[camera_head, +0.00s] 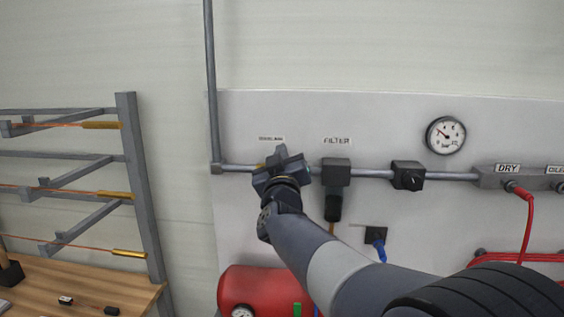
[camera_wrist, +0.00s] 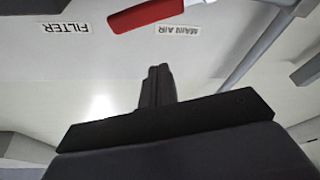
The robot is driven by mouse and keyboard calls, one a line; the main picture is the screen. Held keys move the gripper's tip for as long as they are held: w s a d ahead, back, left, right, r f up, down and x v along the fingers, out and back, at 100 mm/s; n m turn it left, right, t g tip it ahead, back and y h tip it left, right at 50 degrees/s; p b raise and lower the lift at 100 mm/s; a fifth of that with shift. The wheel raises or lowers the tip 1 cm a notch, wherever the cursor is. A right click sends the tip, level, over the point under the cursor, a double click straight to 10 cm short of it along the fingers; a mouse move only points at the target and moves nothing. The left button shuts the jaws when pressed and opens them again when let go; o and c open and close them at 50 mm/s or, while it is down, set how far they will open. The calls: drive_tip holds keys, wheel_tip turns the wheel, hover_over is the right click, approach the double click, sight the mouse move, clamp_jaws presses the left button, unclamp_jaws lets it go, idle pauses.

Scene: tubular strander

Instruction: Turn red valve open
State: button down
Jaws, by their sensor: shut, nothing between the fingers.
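The red valve's handle (camera_wrist: 145,14) shows at the top edge of the wrist view, beside an upside-down MAIN AIR label (camera_wrist: 178,29). It lies slightly tilted, and part of the valve is cut off by the frame. In the head view the red handle is hidden behind my gripper (camera_head: 283,155), which is in front of the pipe at the valve's place. In the wrist view my gripper's fingers (camera_wrist: 157,85) are together and empty. The handle appears apart from the fingertips there; I cannot tell the depth between them.
A grey pipe (camera_head: 237,168) runs along the wall panel to the filter (camera_head: 336,172), a black regulator (camera_head: 408,175) and a DRY outlet with a red hose (camera_head: 528,225). A pressure gauge (camera_head: 445,135) is above. A red tank (camera_head: 262,287) is below. A rack (camera_head: 140,180) stands left.

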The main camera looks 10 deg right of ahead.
drive_tip(key=f, duration=0.1)
drive_tip(key=w+d+f, duration=0.1)
drive_tip(key=d+f, duration=0.1)
drive_tip(key=shift+w, duration=0.3)
drive_tip(key=f+m+h+b, duration=0.1)
drive_tip(key=m+b, duration=0.1)
drive_tip(key=d+f+m+b, duration=0.1)
drive_tip(key=m+b, duration=0.1)
drive_tip(key=shift+s+f+h+b, duration=0.15)
drive_tip(key=shift+f+h+b, duration=0.15)
drive_tip(key=shift+h, duration=0.1)
drive_tip(key=shift+r, duration=0.1)
idle(0.3)
